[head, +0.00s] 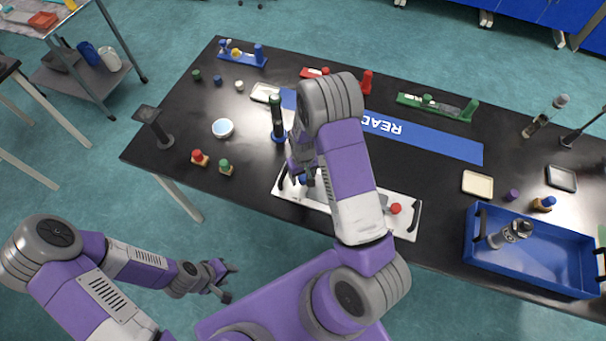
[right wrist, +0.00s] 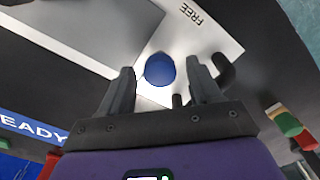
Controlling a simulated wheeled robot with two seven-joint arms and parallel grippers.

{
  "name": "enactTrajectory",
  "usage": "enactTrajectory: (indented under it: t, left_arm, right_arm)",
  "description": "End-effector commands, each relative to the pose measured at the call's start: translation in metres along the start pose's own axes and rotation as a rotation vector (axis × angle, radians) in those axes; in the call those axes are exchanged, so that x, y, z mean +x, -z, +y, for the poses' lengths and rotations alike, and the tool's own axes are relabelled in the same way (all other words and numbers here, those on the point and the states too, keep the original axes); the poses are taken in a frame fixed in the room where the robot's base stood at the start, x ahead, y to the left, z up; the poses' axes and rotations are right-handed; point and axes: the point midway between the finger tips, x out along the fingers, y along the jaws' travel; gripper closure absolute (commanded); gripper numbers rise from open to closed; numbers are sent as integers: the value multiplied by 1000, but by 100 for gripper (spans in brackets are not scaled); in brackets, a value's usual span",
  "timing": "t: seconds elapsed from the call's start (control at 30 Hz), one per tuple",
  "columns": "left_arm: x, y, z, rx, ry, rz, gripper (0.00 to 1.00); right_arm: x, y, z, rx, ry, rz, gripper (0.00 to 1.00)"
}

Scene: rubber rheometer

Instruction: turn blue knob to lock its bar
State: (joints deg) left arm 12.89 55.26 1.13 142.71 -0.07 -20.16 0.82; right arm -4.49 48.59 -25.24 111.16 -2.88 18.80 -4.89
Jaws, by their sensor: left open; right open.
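The blue knob (right wrist: 160,69) sits on a white plate (right wrist: 215,45) marked FREE. It shows round and from above in the right wrist view, and is small and partly covered by my right arm in the head view (head: 303,179). My right gripper (right wrist: 162,80) is open over the plate, one finger to each side of the knob in the picture. I cannot tell whether the fingers touch it. The bar is not clearly visible. My left gripper (head: 222,282) is open and empty, off the front of the table.
A red knob (head: 395,208) is at the plate's right end, beside a black handle (head: 413,222). A dark green-topped post (head: 277,118) stands close behind my right gripper. A blue bin (head: 548,262) is at right. A blue READY strip (head: 440,145) lies behind the plate.

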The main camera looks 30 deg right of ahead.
Motion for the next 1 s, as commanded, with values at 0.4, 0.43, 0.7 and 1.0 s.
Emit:
enactTrajectory:
  t: [0.4, 0.43, 0.7, 1.0]
  left_arm:
    - [0, 0, 0, 0, 0, 0, 57]
    - [0, 0, 0, 0, 0, 0, 57]
    - [0, 0, 0, 0, 0, 0, 57]
    - [3, 0, -1, 0, 0, 0, 57]
  right_arm:
    - [0, 0, 0, 0, 0, 1, 88]
    - [0, 0, 0, 0, 0, 0, 92]
    - [0, 0, 0, 26, 0, 1, 93]
    - [0, 0, 0, 192, -1, 2, 93]
